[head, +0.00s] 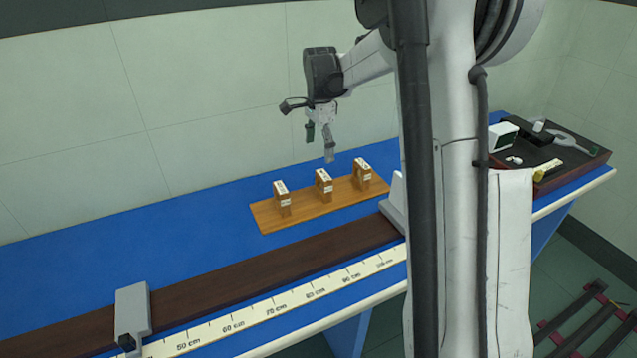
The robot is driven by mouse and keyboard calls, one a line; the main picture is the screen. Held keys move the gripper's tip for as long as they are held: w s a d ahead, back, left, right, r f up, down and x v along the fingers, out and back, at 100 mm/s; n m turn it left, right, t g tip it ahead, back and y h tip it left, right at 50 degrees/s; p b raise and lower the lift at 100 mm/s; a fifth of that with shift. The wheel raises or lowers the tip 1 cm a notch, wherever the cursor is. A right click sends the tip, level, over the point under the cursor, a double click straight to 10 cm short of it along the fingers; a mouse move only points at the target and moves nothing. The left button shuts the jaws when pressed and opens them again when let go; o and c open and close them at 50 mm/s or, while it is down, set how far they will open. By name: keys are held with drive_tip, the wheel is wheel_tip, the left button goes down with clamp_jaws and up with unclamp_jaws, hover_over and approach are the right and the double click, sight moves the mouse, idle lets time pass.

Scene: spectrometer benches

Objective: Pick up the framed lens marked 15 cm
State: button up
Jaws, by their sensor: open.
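Three small wooden framed lenses stand upright in a row on a wooden board (263,222) on the blue bench: a left one (283,202), a middle one (324,187) and a right one (362,176). Each has a pale label on top, too small to read, so I cannot tell which is marked 15 cm. My gripper (319,154) is open and empty. It points down in the air above the board, apart from the lenses, and appears near the middle one in the picture.
A dark rail with a centimetre scale (235,325) runs along the bench front. A grey holder (132,312) stands on it at left, and another pale block (394,205) is partly hidden by my arm. A dark tray (585,161) with tools lies at right. The blue bench (130,235) is clear at left.

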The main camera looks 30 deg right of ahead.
sight(322, 174)
drive_tip(key=shift+w+d+f+m, duration=0.45)
drive_tip(key=shift+d+f, duration=0.1)
drive_tip(key=shift+f, duration=0.15)
drive_tip(key=shift+d+f, duration=0.1)
drive_tip(key=shift+f, duration=0.25)
wheel_tip(322, 174, down, 8)
drive_tip(key=shift+r, duration=0.1)
drive_tip(key=shift+s+d+f, duration=0.1)
drive_tip(key=shift+s+f, duration=0.05)
drive_tip(key=shift+f, duration=1.25)
drive_tip(key=shift+s+d+f, duration=0.1)
drive_tip(key=shift+s+f, duration=0.05)
drive_tip(key=shift+f, duration=1.2)
drive_tip(key=c, duration=1.3)
